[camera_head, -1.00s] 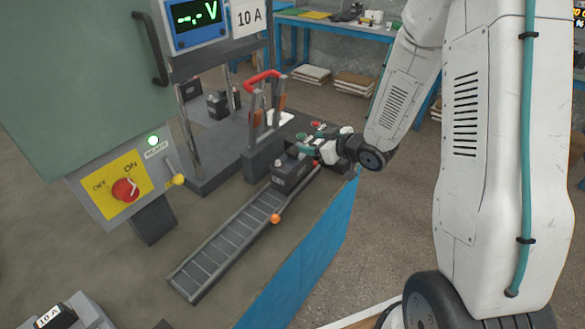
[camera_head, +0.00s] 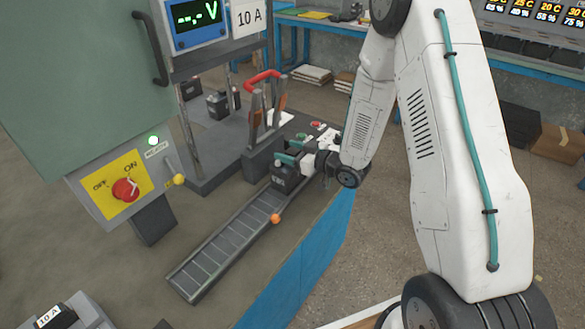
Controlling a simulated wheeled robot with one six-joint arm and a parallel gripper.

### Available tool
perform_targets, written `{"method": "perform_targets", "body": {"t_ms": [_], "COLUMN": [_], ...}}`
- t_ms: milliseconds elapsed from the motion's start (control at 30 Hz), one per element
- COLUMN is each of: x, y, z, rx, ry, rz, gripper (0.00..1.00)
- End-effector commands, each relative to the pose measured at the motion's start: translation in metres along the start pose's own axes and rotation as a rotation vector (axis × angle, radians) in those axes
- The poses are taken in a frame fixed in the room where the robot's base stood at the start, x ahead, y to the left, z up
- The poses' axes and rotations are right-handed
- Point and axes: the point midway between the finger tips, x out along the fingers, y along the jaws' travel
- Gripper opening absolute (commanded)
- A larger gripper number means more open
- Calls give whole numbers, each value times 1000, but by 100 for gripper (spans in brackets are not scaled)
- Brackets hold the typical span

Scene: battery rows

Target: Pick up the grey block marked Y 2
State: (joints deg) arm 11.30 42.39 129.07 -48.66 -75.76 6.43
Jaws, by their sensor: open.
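A dark grey block (camera_head: 285,180) with terminals on top sits at the upper end of the slatted grey chute. No Y 2 marking can be read on it at this size. My gripper (camera_head: 288,155) is right at this block, with its teal-tipped fingers over the block's top, one on the near side and one farther back. The jaws are open. Whether the fingers touch the block cannot be told.
The chute (camera_head: 225,248) runs down to the lower left, with an orange knob (camera_head: 276,218) at its side. A red-handled lever fixture (camera_head: 262,80) stands close behind the block. A switch box (camera_head: 125,188) and green cabinet (camera_head: 80,70) fill the left.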

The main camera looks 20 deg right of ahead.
Motion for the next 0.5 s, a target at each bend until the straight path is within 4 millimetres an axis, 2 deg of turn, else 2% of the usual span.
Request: {"method": "perform_targets", "body": {"t_ms": [100, 267, 433, 500], "x": [9, 9, 9, 9], "y": [0, 0, 0, 0], "z": [0, 0, 0, 0], "rx": [1, 1, 1, 1], "ry": [-1, -1, -1, -1], "rz": [1, 2, 1, 1], "gripper": [58, 58, 14, 0]}}
